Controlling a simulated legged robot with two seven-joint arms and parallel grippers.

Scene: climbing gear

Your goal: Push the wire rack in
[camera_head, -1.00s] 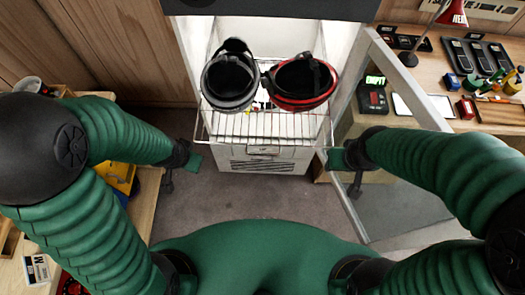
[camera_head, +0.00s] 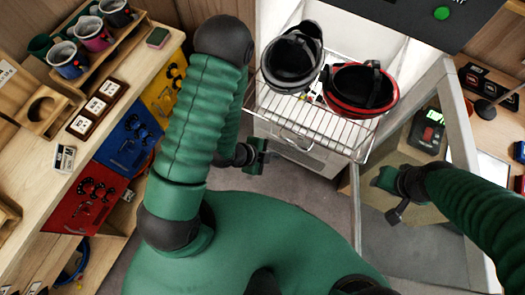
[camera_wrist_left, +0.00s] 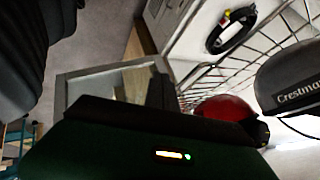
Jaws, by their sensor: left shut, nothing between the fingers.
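The wire rack (camera_head: 300,112) sticks out of a white, open-fronted cabinet. A black helmet (camera_head: 292,62) and a red and black helmet (camera_head: 362,88) sit on it. My left gripper (camera_head: 264,152) is shut and empty, just in front of the rack's near left side; contact cannot be told. In the left wrist view, rack wires (camera_wrist_left: 245,62) run along the right, with the helmet marked "Crestman" (camera_wrist_left: 290,80) and the red helmet (camera_wrist_left: 226,108) beside them. My right gripper (camera_head: 388,182) is right of the rack, by the glass door; its jaw state is unclear.
The open glass door's frame (camera_head: 462,120) stands right of the rack. A wooden bench (camera_head: 25,190) with cups and coloured drawers is at left. A desk with a lamp (camera_head: 488,105) is at right. A coiled black cable (camera_wrist_left: 230,30) shows in the left wrist view. Grey floor lies below.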

